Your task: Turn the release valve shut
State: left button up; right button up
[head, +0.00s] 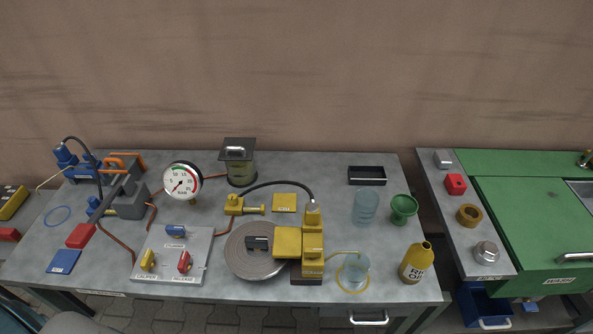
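The release valve (184,262) has a red handle and sits at the front right of a light grey valve panel (205,245), above a label reading RELEASE. Its handle points roughly front to back, slightly tilted; whether the valve is open or shut cannot be told. A yellow-handled valve (148,261) sits to its left, over a label that seems to read CALIPER. A blue-handled valve (176,231) sits behind them with its own label. The pressure gauge (182,180) stands behind the panel; its needle points to the lower left. Neither of my grippers is in view.
A hand pump (125,192) with a red-ended lever stands left of the panel. A brake disc (240,262) with a yellow caliper (300,243) lies close on the right. Copper-coloured pipes reach the panel from behind. A yellow oil bottle (416,263) stands farther right.

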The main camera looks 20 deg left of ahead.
aim_at(183, 265)
jog(key=k+l+u, duration=0.1)
jog(key=u, duration=1.45)
